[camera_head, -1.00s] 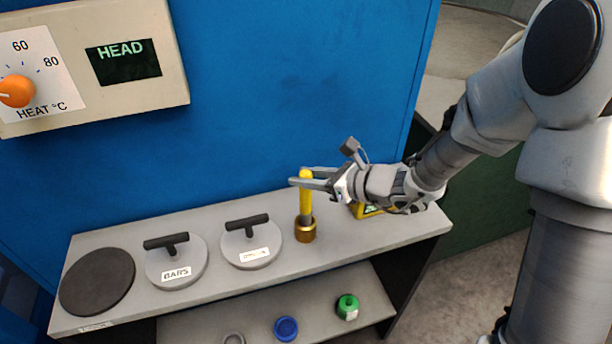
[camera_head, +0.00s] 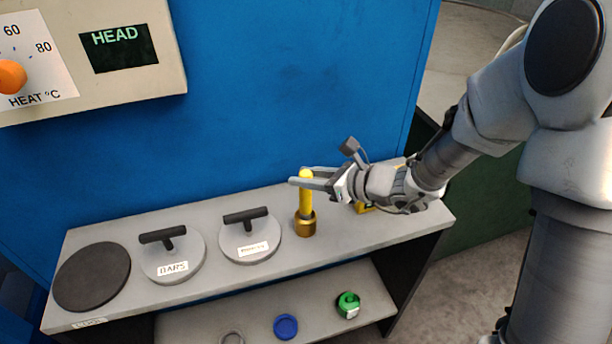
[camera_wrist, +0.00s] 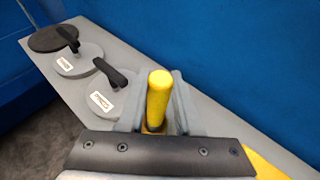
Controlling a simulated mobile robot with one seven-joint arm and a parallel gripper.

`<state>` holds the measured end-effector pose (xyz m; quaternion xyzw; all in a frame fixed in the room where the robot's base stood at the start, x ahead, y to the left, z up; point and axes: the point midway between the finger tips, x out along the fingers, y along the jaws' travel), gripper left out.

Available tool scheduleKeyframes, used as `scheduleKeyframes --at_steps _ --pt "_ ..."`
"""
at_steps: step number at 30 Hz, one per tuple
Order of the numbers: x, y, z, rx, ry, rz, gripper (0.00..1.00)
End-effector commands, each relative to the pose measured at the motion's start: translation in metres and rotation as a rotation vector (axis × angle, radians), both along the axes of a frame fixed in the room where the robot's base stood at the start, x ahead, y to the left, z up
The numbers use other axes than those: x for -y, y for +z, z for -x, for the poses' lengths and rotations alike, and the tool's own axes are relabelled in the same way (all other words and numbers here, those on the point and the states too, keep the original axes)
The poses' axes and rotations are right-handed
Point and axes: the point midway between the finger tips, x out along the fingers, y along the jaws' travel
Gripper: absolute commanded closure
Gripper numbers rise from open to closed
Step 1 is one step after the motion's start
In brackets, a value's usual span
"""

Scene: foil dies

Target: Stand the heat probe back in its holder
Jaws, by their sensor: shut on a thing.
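The yellow heat probe (camera_head: 306,199) stands upright with its lower end in the brass, cup-like holder (camera_head: 305,223) on the grey shelf top. How deep it sits inside the holder is hidden. My gripper (camera_head: 305,181) reaches in from the right and is shut on the probe near its top. In the wrist view the probe (camera_wrist: 157,98) stands between the two grey fingers (camera_wrist: 157,110), its rounded top rising above them.
Two grey handled dies (camera_head: 172,262) (camera_head: 249,246) and a dark disc (camera_head: 92,277) lie left of the holder. A yellow object (camera_head: 364,208) sits partly behind my wrist. The lower shelf holds a green item (camera_head: 348,304) and a blue ring (camera_head: 286,326). A blue wall (camera_head: 290,90) rises behind.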

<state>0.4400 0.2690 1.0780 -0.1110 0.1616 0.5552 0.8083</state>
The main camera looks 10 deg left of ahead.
Motion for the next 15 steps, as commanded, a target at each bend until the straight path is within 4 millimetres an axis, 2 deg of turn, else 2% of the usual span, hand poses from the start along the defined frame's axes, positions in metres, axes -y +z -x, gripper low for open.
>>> scheduleKeyframes --at_steps 5,6,11,15 --pt "-0.0001 -0.0052 -0.0001 0.0 0.0 -0.001 1.0" --pt "-0.0001 -0.0038 -0.0001 0.001 0.0 -0.001 0.62" --pt "-0.0001 -0.0036 -0.0001 0.0 0.0 -0.001 0.33" --pt "0.0 -0.0038 0.0 0.0 0.0 0.0 0.32"
